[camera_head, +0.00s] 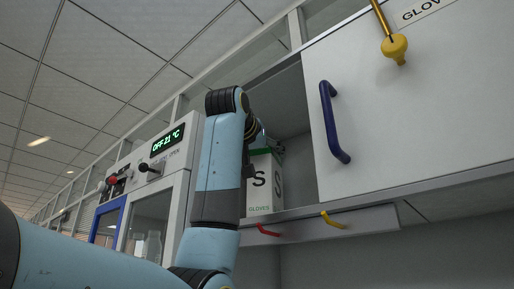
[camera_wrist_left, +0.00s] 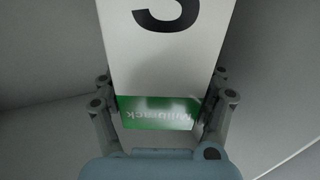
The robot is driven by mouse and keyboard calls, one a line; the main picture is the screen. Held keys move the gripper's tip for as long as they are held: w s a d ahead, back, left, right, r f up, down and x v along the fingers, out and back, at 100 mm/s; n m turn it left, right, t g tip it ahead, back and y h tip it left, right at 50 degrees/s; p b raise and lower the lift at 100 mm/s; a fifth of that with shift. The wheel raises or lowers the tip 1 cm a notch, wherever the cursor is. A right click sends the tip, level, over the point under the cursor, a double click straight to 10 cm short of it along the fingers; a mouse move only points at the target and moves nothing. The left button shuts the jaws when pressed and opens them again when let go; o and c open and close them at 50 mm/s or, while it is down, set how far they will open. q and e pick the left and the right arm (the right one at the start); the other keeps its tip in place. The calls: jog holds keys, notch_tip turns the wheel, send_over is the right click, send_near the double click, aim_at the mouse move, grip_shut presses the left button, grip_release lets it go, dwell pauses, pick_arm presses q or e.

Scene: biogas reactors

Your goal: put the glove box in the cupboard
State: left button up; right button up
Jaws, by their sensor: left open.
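The glove box (camera_head: 262,192) is white with a green top, a black S on its faces and the word GLOVES. It stands upright in the cupboard's open left part and appears to rest on the cupboard floor; the contact is not clear. My left gripper (camera_head: 264,142) is at its top, partly hidden by my arm. In the left wrist view the open fingers (camera_wrist_left: 163,88) lie on both sides of the box (camera_wrist_left: 170,65), near its green end. The cupboard (camera_head: 430,110) has a white door with a blue handle (camera_head: 334,122). My right gripper is out of view.
Below the cupboard is a rail with a red hook (camera_head: 268,231) and a yellow hook (camera_head: 332,220). A yellow knob on a rod (camera_head: 395,47) hangs before the door. A cabinet with a green display (camera_head: 168,142) stands at left.

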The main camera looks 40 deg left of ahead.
pick_arm(q)
jog(key=b+v, duration=0.5)
jog(key=v, duration=0.6)
jog(key=shift+s, duration=0.2)
jog(key=shift+f, duration=0.1)
jog(key=shift+w, duration=0.1)
